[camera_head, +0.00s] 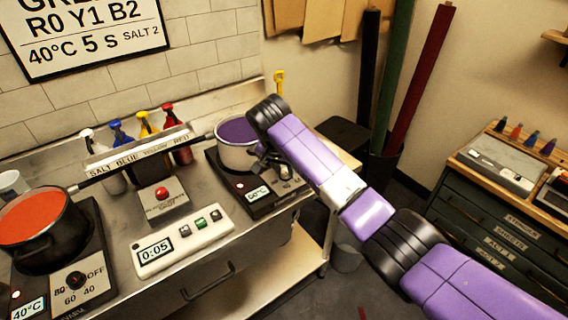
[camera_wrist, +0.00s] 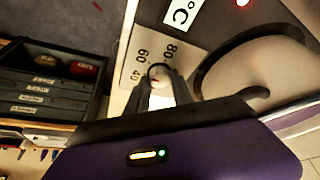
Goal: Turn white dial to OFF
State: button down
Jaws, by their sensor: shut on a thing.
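The white dial (camera_wrist: 158,72) is on the control panel of the right hot plate (camera_head: 250,205), beside printed numbers 80, 60 and 40. My gripper (camera_wrist: 160,88) is shut on the dial in the wrist view, with its fingers on either side. The OFF mark is not visible there, and I cannot tell the dial's exact setting. In the head view my gripper (camera_head: 268,162) reaches down at the right hot plate and the dial is hidden behind it. The plate's display (camera_head: 258,193) seems to read 60°C, with a red light beside it.
A white pot (camera_head: 236,157) of purple liquid stands on the right hot plate, close to my gripper. A timer box (camera_head: 183,243) reads 0:05. A left hot plate has a black dial (camera_head: 75,279) and a black pot (camera_head: 45,245) of orange-red liquid. Spray bottles (camera_head: 148,125) line the back.

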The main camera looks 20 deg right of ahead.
jog(key=n+p, duration=0.1)
jog(key=n, duration=0.1)
jog(key=n+y+p, duration=0.1)
jog(key=n, duration=0.1)
jog(key=n+y+p, duration=0.1)
jog(key=n, duration=0.1)
jog(key=shift+s+d+t, duration=0.1)
jog(key=shift+d+t, duration=0.15)
jog(key=shift+t, duration=0.15)
jog(key=n+y, duration=0.1)
jog(key=n, duration=0.2)
jog(key=n+y, duration=0.1)
jog(key=n, duration=0.1)
jog(key=shift+d+f+n+y, duration=0.1)
jog(key=shift+d+n+y, duration=0.1)
jog(key=shift+n+y, duration=0.15)
jog(key=n+g+y+b, duration=0.1)
jog(key=n+b, duration=0.1)
jog(key=n, duration=0.2)
jog(key=shift+d+f+n+b, duration=0.1)
jog(key=shift+n+b, duration=0.25)
jog(key=shift+w+n+g+y+b, duration=0.15)
jog(key=shift+n+g+y+b, duration=0.15)
jog(key=shift+n+b, duration=0.45)
jog(key=shift+w+n+g+y+b, duration=0.15)
jog(key=shift+n+g+b, duration=0.15)
jog(key=shift+n+b, duration=0.45)
jog(key=shift+s+d+n, duration=0.1)
jog(key=shift+n, duration=0.2)
